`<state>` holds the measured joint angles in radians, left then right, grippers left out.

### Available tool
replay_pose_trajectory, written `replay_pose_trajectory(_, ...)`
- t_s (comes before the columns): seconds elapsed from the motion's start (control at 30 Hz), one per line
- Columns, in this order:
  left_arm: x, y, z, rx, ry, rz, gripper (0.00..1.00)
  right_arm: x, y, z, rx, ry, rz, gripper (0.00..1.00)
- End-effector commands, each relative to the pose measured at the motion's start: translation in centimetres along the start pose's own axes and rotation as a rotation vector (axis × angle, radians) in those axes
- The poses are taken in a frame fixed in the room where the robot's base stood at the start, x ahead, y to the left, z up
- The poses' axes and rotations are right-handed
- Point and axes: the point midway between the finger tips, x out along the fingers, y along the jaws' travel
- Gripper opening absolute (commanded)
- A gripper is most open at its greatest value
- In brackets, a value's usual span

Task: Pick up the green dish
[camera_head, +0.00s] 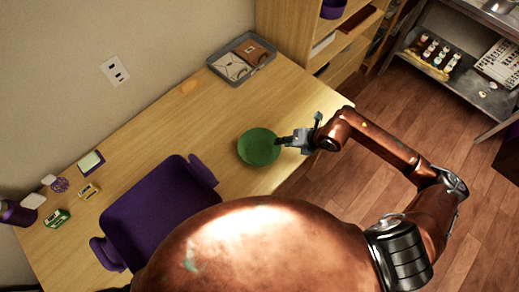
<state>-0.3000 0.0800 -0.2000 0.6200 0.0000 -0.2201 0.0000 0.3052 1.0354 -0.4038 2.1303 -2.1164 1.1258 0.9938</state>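The green dish (259,147) is round and sits on the wooden table, right of the purple chair. My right gripper (283,141) reaches in from the right, and its fingertips are at the dish's right rim. Whether they touch the rim or grip it cannot be told at this size. The fingers overlap in this view, so their opening is unclear. My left gripper is not in view.
The wooden table (188,122) is clear behind the dish. A purple chair (158,215) stands at the table's front. A grey tray (241,62) with packets lies at the far end, beside a wooden shelf (283,28). Small items and a purple bottle (14,213) are at the left.

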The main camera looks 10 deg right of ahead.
Motion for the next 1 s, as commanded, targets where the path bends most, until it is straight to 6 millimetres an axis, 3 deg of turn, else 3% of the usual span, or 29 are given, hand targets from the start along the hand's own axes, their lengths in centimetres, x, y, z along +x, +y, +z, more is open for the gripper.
replay_pose_trajectory(0.4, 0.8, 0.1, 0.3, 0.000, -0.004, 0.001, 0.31, 4.9, -0.2, -0.3, 0.002, 0.001, 0.003, 0.25)
replay_pose_trajectory(0.67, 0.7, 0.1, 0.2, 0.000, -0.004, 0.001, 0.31, 5.4, -0.1, -0.3, -0.001, 0.000, 0.003, 0.25)
replay_pose_trajectory(1.0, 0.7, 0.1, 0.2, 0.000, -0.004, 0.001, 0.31, 5.4, -0.1, -0.3, 0.000, 0.000, 0.003, 0.02)
